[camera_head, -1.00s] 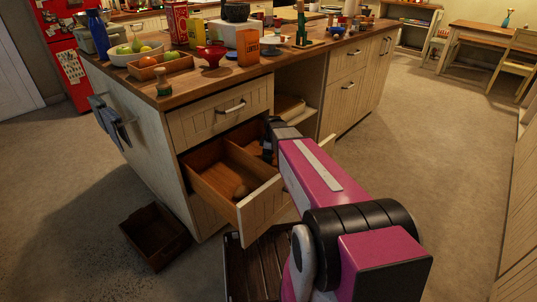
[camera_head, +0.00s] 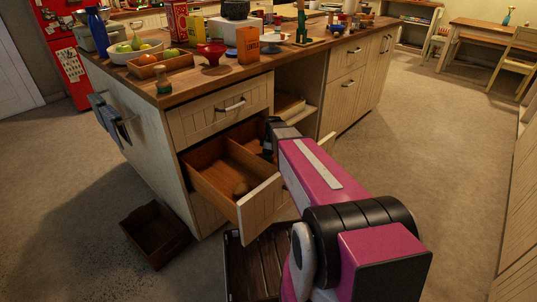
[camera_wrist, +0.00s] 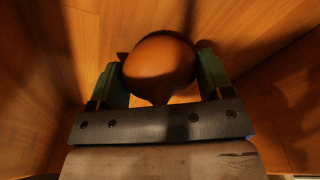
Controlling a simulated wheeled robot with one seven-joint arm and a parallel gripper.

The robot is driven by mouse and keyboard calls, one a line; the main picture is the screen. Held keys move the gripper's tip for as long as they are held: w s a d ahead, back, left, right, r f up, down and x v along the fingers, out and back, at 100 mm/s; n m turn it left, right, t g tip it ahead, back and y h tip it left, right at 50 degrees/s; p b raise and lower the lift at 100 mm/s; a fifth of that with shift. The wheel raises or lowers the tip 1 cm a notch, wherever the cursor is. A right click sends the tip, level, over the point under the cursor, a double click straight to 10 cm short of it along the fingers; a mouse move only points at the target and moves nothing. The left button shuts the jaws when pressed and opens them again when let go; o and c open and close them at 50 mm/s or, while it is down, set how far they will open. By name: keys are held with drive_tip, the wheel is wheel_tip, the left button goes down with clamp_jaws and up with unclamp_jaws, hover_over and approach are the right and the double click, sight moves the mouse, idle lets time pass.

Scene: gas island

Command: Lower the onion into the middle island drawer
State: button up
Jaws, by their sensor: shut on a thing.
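The middle island drawer (camera_head: 260,207) is pulled open below a shut top drawer, and a divider splits its wooden inside. My gripper (camera_wrist: 161,72) is shut on the onion (camera_wrist: 160,62), a round orange-brown bulb between its two green fingers. In the wrist view, wooden walls and a wooden floor surround the onion closely; I cannot tell whether it touches the floor. In the head view, my gripper (camera_head: 268,148) reaches down into the drawer's far right compartment, and the onion is hidden there.
The countertop (camera_head: 190,85) holds a fruit bowl (camera_head: 133,52), a wooden tray (camera_head: 160,72), boxes and a red cup (camera_head: 211,53). An open shelf bay (camera_head: 293,95) is right of the drawer. A dark crate (camera_head: 155,233) sits on the floor at left. The floor at right is clear.

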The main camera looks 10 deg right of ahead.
drive_tip(key=o, duration=1)
drive_tip(key=shift+f, duration=0.1)
